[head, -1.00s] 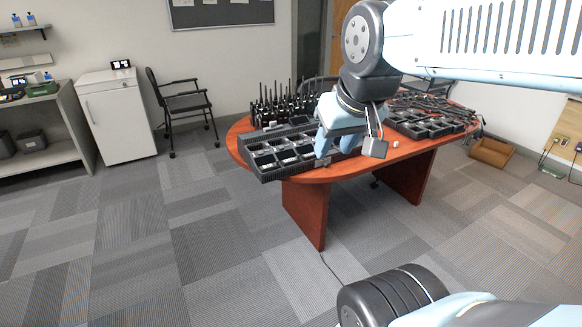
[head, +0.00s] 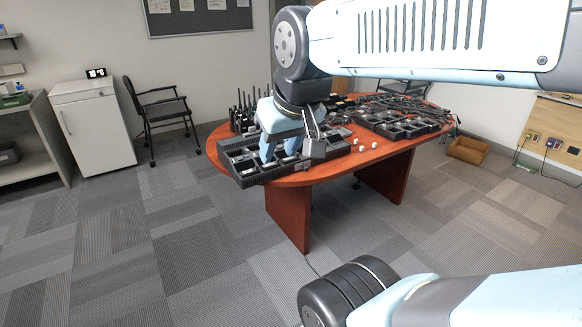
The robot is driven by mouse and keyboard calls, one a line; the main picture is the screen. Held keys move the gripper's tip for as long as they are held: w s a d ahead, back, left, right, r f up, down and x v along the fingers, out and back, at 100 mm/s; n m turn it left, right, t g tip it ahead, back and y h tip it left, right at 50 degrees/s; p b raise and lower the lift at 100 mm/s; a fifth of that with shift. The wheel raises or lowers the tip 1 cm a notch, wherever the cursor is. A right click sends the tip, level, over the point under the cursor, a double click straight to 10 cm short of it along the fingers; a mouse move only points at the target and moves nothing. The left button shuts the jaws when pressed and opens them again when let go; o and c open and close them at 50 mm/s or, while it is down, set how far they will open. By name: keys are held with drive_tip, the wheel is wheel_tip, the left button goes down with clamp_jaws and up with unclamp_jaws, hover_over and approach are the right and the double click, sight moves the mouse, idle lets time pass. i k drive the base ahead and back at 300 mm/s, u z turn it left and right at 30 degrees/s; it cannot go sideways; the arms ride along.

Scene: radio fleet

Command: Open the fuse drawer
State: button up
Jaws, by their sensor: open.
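A black multi-bay charger (head: 239,172) lies along the near left edge of the oval wooden table (head: 318,175). It has rows of open compartments. No part of it can be clearly made out as the fuse drawer; its middle is hidden behind my gripper. My gripper (head: 279,151) has light blue fingers pointing down over the charger's middle. The fingers are apart with nothing seen between them. I cannot tell whether they touch the charger. A dark grey block hangs at the gripper's right side.
Black radios (head: 243,112) stand behind the charger, partly hidden. Another black charger (head: 398,126) and tangled dark cables lie on the table's right. Small white pieces (head: 361,149) lie between. A white cabinet (head: 94,125) and a black chair (head: 160,112) stand left.

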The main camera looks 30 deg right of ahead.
sight(306, 165)
drive_tip(key=i, duration=0.95)
drive_tip(key=z, duration=0.05)
